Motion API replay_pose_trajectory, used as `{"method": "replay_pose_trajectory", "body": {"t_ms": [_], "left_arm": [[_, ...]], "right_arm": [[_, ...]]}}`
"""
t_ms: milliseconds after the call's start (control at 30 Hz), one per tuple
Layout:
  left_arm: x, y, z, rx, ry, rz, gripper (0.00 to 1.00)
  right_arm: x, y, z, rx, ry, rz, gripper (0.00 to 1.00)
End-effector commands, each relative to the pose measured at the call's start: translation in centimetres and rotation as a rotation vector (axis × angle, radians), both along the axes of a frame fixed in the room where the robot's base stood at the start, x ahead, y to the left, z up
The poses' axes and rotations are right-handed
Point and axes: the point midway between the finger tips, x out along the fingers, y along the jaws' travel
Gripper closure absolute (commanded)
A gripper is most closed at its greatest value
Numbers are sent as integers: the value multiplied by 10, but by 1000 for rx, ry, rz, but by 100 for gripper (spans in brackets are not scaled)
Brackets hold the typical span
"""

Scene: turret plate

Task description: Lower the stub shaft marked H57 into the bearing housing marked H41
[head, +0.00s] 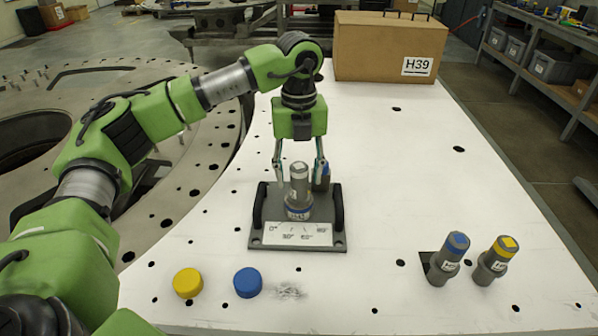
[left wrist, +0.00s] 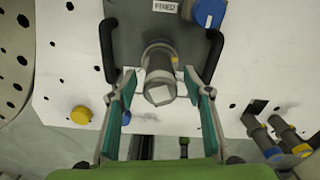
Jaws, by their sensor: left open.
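A grey shaft with a pale square on its top (head: 299,172) stands upright in a round housing (head: 298,211) on a dark plate with two black handles (head: 257,239). The housing's label is too small to read surely. My left gripper (head: 300,163) points down, open, with its fingers on either side of the shaft top. In the left wrist view the shaft (left wrist: 159,78) shows between the spread fingers (left wrist: 158,100), with gaps on both sides. Two more grey shafts stand at the right, one blue-topped (head: 446,262) and one yellow-topped (head: 494,262); their labels are unclear. My right gripper is not in view.
A blue-topped part (head: 321,178) stands behind the shaft, partly hidden. A yellow disc (head: 187,283) and a blue disc (head: 248,283) lie in front on the white table (head: 400,170). A brown box marked H39 (head: 385,50) is at the back. The table's middle right is clear.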

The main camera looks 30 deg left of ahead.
Motion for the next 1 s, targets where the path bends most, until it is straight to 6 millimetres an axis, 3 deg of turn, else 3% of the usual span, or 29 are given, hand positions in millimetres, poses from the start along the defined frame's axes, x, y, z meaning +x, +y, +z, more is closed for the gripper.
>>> {"method": "replay_pose_trajectory", "body": {"t_ms": [167,633,800,1000], "left_arm": [[1,0,10,0,-1,0,54],[0,-1,104,-1,-6,-1,54],[0,0,118,-1,-4,0,54],[0,0,121,-1,-2,0,54]], "right_arm": [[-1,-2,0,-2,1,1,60],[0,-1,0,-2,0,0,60],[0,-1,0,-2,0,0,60],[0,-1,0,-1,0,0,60]]}}
